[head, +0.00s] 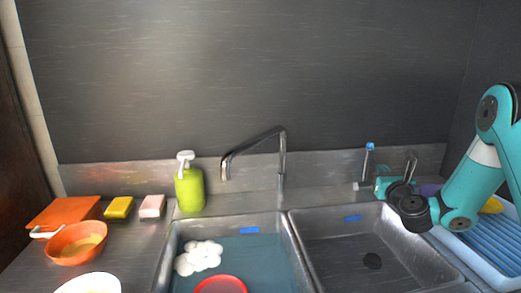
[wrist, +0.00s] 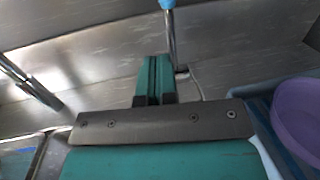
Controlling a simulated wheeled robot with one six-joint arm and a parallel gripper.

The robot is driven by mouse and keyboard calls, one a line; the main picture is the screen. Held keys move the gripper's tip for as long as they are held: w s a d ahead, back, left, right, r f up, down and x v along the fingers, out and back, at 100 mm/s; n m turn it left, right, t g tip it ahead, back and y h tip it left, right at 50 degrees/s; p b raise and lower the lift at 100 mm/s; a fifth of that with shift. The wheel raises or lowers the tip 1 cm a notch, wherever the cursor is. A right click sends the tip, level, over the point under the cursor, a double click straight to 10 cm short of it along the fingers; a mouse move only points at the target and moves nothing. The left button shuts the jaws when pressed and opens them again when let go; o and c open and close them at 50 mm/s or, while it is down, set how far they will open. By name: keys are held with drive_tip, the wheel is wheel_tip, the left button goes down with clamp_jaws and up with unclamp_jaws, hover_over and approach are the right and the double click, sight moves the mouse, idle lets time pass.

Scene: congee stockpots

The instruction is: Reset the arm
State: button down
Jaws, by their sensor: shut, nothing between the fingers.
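My gripper (wrist: 155,80) shows in the wrist view with its two teal fingers pressed together and nothing between them. In the head view my teal arm comes in from the right, and my gripper (head: 381,187) is over the back edge of the right sink basin (head: 350,250), close to the back wall. Part of the gripper is hidden behind my wrist joint there. A thin metal post with a blue top (wrist: 169,30) stands just beyond the fingertips in the wrist view; I cannot tell whether they touch.
A blue dish rack (head: 485,255) stands on the right, with a purple item (wrist: 298,120) in it. The left basin holds water, foam (head: 198,258) and a red item (head: 220,285). A tap (head: 282,165), green soap bottle (head: 189,188), sponges and orange bowl (head: 77,245) stand further left.

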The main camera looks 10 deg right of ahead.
drive_tip(key=s+a+r+n+g+y, duration=0.1)
drive_tip(key=a+r+n+g+y, duration=0.2)
drive_tip(key=a+n, duration=0.45)
drive_tip(key=s+a+r+n+y, duration=0.1)
drive_tip(key=a+r+n+y, duration=0.2)
drive_tip(key=a+n+y, duration=0.45)
drive_tip(key=s+a+r+n+g+y, duration=0.1)
drive_tip(key=s+a+n+g, duration=0.4)
drive_tip(key=s+a+n, duration=0.55)
drive_tip(key=s+a+n+g, duration=0.6)
drive_tip(key=s+n, duration=0.2)
drive_tip(key=s, duration=0.2)
drive_tip(key=s+d+n+g+h, duration=0.2)
drive_tip(key=s+n+g+h, duration=0.2)
drive_tip(key=s+n, duration=0.6)
drive_tip(key=s, duration=0.6)
drive_tip(key=shift+s+d+f+n+g+h, duration=0.15)
drive_tip(key=shift+d+f+n+g+h, duration=0.15)
drive_tip(key=shift+d+f+n+h, duration=0.1)
